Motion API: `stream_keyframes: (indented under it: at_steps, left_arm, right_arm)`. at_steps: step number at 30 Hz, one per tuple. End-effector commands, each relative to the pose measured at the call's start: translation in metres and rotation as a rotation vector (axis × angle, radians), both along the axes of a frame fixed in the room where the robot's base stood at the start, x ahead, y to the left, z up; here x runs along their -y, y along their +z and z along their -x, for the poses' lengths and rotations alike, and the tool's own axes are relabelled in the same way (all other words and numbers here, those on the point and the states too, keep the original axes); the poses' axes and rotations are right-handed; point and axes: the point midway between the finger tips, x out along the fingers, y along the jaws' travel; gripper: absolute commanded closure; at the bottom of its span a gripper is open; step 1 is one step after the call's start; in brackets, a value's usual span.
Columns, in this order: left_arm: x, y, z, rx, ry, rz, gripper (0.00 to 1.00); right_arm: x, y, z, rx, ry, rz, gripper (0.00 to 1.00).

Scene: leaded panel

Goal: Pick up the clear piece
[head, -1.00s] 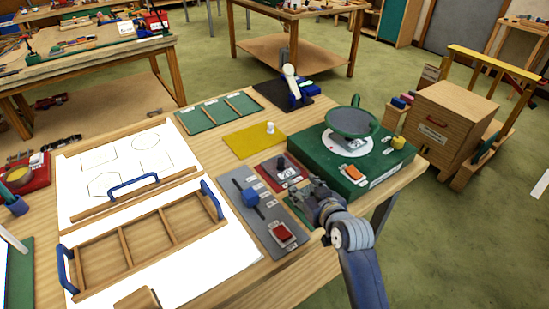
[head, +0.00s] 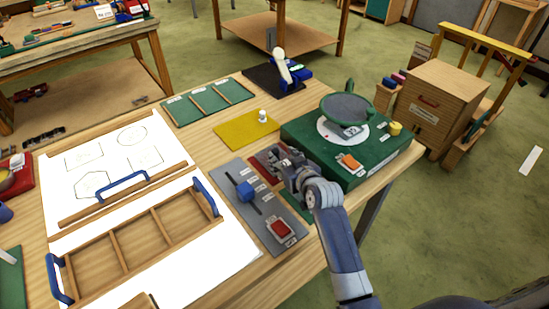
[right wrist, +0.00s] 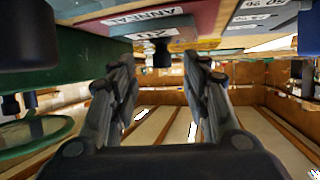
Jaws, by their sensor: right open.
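I cannot pick out a separate clear piece with certainty in either view. My right gripper (head: 284,160) is over the small red panel beside the green box, and hides part of that panel. In the right wrist view its two fingers (right wrist: 160,65) are apart with nothing between them. Beyond the fingertips is the red ANNEAL panel (right wrist: 158,18) with a grey label block and a black knob (right wrist: 162,52). I cannot tell whether a finger touches the knob. My left gripper is not in view.
A grey panel (head: 238,172) has a blue slider and red button. A wooden divided tray (head: 110,228), yellow mat (head: 235,131), green rack (head: 205,104) and black stand (head: 262,80) share the table.

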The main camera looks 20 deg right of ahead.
Motion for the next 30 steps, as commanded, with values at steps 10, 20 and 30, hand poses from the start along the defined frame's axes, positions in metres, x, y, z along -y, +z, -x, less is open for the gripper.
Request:
stream_keyframes:
  at_steps: [10, 20, 30]
  left_arm:
    - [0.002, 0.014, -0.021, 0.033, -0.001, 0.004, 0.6]
    - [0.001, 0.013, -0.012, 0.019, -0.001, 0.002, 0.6]
    - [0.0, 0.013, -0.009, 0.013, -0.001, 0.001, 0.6]
  right_arm:
    - [-0.006, -0.015, -0.034, 0.0, 0.0, -0.001, 0.57]
    - [-0.007, -0.02, -0.042, 0.001, 0.0, 0.0, 0.57]
    - [-0.007, -0.02, -0.042, 0.0, 0.0, 0.0, 0.97]
